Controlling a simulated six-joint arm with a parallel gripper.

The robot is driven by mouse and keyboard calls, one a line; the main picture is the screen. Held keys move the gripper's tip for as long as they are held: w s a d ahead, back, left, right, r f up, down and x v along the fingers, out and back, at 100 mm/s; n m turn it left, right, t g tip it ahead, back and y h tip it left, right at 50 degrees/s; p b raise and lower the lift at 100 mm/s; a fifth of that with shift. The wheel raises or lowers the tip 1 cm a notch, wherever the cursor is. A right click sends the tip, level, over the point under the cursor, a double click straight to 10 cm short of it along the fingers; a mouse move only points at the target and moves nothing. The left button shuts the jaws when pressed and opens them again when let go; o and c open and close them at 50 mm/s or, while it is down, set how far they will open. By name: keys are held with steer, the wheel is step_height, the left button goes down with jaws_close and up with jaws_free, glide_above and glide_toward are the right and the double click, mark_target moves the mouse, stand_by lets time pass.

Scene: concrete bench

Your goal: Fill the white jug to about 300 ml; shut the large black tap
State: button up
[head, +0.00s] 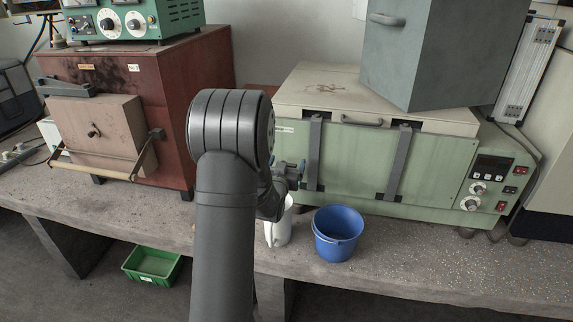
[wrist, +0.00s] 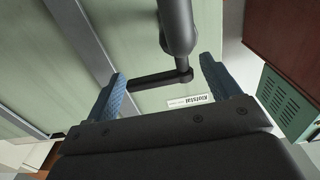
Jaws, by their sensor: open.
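The white jug (head: 280,230) stands on the bench, partly hidden by my arm; its water level cannot be seen. The large black tap (wrist: 177,30) shows in the wrist view in front of the green oven, with its flat black lever (wrist: 158,80) pointing left. I cannot tell whether water is running. My gripper (wrist: 162,71) is open, its blue-padded fingers on either side of the lever, with gaps showing. In the head view my gripper (head: 290,168) is above the jug, and the tap is hidden by my arm.
A blue bucket (head: 339,222) stands just right of the jug. The green oven (head: 350,170) is close behind, with a grey box (head: 420,50) on top. A brown-red furnace (head: 175,110) is at left. The bench front right of the bucket is clear. A green tray (head: 152,265) lies below.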

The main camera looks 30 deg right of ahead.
steer(key=c, duration=1)
steer(key=shift+o, duration=0.2)
steer(key=shift+a+m+g+h, duration=0.1)
steer(key=shift+m+g+h, duration=0.2)
steer(key=shift+g, duration=0.1)
steer(key=shift+s+a+m+g+h, duration=0.1)
steer(key=shift+s+m+g+h, duration=0.05)
steer(key=shift+m+g+h, duration=0.8)
steer(key=shift+s+a+m+g+h, duration=0.1)
steer(key=shift+m+g+h, duration=0.55)
steer(key=shift+g, duration=0.6)
steer(key=o, duration=1)
steer(key=shift+c, duration=0.2)
steer(key=shift+a, duration=0.15)
